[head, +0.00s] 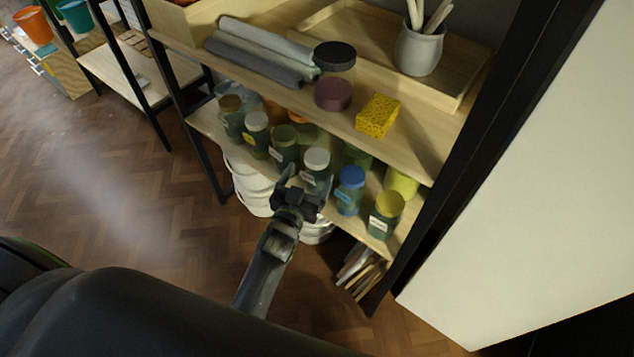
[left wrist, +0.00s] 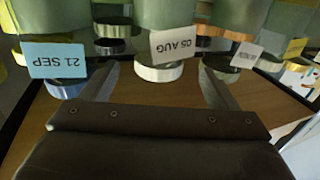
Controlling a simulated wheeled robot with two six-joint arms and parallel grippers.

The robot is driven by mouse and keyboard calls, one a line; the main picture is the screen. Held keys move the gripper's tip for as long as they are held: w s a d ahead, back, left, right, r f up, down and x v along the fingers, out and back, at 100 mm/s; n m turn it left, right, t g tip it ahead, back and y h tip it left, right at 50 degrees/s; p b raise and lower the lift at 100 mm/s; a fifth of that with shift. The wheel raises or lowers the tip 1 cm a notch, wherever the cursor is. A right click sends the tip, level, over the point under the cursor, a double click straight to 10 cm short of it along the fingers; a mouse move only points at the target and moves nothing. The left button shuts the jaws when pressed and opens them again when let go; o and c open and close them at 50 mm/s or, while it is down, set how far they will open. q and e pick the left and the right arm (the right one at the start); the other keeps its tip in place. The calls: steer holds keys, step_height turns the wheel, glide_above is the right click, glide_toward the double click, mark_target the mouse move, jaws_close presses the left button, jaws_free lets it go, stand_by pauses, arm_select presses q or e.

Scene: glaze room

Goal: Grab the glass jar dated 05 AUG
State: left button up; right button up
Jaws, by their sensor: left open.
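The glass jar dated 05 AUG (head: 315,178) has a white lid and a white label. It stands in the front row of the lower shelf. In the left wrist view the jar (left wrist: 175,20) appears upside down, its label readable. My left gripper (head: 303,187) is open in front of this jar. In the left wrist view its fingers (left wrist: 158,82) are spread to either side of the white lid, with nothing gripped. I cannot tell how far the fingers reach along the jar. My right gripper is not in view.
A blue-lidded jar (head: 349,195) dated 21 SEP stands close beside it, and a green-lidded jar (head: 284,150) on the other side. Several more jars crowd the lower shelf (head: 205,122). The upper shelf (head: 400,155) overhangs, with a yellow sponge (head: 378,116) near its edge.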

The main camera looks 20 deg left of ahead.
mark_target(313, 169)
arm_select(q)
steer(key=w+b, duration=0.2)
steer(key=w, duration=0.3)
steer(key=shift+w+d+f+b, duration=0.15)
steer(key=shift+w+b, duration=0.05)
steer(key=shift+b, duration=0.1)
steer(key=shift+w, duration=0.3)
jaws_close()
steer(key=shift+r, duration=0.2)
